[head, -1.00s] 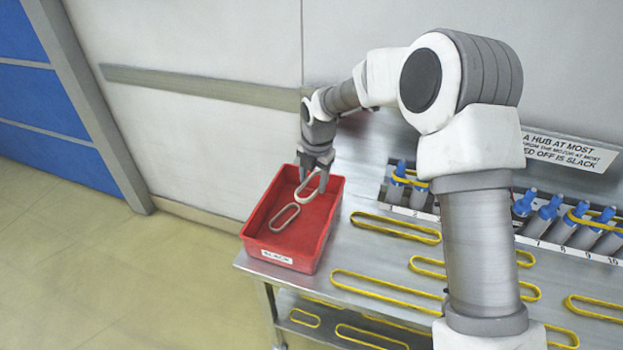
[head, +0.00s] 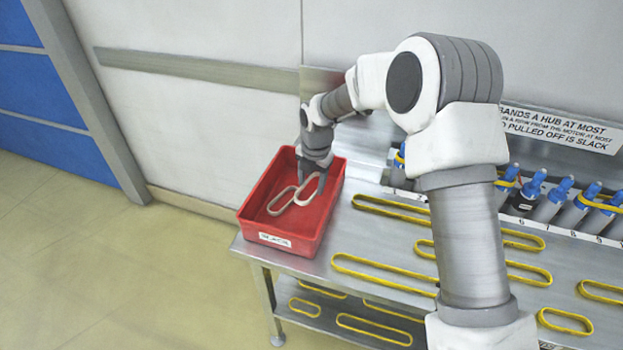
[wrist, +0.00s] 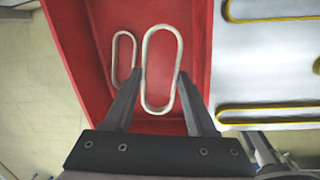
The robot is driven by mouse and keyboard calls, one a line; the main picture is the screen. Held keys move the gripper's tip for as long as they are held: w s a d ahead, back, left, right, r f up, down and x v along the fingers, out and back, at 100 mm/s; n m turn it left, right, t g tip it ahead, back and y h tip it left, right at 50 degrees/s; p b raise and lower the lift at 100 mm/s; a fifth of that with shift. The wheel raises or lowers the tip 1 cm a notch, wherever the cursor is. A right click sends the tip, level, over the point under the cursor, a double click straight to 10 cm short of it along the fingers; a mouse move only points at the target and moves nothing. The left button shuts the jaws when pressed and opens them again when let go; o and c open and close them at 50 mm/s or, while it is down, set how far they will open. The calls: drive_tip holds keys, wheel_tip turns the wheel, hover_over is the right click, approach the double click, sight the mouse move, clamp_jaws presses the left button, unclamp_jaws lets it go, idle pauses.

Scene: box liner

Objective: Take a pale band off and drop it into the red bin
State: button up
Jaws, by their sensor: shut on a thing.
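My gripper (head: 312,180) is over and partly inside the red bin (head: 318,218), shut on a pale band (head: 298,201). In the wrist view the held pale band (wrist: 146,62) lies between the fingertips of my gripper (wrist: 160,76), seen against the bin's red floor. A second pale band (head: 272,205) lies flat on the bin floor to the left; it also shows in the wrist view (wrist: 114,60). I cannot tell whether the held band touches the floor or the other band.
The bin stands at the left end of a metal bench (head: 350,262). Several yellow bands (head: 385,272) lie on the bench, and more on the lower shelf. Blue-topped hubs (head: 555,192), some with yellow bands, stand in a row on the right under a sign (head: 560,130). My arm hides part of the row.

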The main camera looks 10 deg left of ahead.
drive_tip(key=shift+f+b, duration=1.35)
drive_tip(key=shift+f, duration=1.05)
drive_tip(key=o, duration=1.4)
